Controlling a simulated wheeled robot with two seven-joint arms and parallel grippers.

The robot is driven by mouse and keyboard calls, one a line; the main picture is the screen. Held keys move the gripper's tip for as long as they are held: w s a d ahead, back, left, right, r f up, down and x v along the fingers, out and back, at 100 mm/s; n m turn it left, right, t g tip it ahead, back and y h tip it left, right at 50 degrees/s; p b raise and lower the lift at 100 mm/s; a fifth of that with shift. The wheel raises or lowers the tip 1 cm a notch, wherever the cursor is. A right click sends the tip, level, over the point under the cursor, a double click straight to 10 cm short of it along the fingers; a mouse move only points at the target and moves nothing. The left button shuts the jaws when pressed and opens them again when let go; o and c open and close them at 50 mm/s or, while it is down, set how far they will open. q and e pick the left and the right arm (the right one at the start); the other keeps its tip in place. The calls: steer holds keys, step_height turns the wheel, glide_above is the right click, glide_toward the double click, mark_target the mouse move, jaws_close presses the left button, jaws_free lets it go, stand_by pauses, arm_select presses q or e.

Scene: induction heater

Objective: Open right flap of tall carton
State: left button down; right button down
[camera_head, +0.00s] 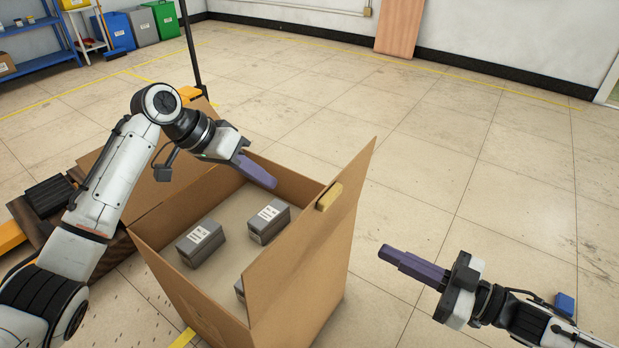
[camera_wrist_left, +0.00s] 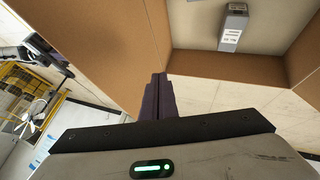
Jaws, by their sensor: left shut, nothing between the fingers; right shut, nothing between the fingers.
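The tall carton (camera_head: 190,298) stands open at the top in the head view, with grey labelled boxes (camera_head: 268,221) inside. My right gripper (camera_head: 382,252) is shut and empty, right of the carton.
A thin black post (camera_head: 190,45) rises behind the carton. Open tiled floor (camera_head: 450,150) lies to the right and behind. Shelves and coloured bins (camera_head: 118,32) stand far left.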

arm_select(q)
steer(key=m+g, duration=0.2)
glide_toward(325, 191)
steer(key=w+a+r, duration=0.1)
steer(key=w+a, duration=0.3)
steer(key=a, duration=0.2)
steer(key=s+d+f, duration=0.1)
steer(key=d+f, duration=0.7)
steer(key=d, duration=0.1)
steer(key=shift+s, duration=0.35)
steer(key=shift+s+d+r, duration=0.1)
steer(key=shift+s+d, duration=0.3)
steer(key=shift+d, duration=0.15)
arm_select(e)
steer(key=c, duration=0.7)
jaws_free()
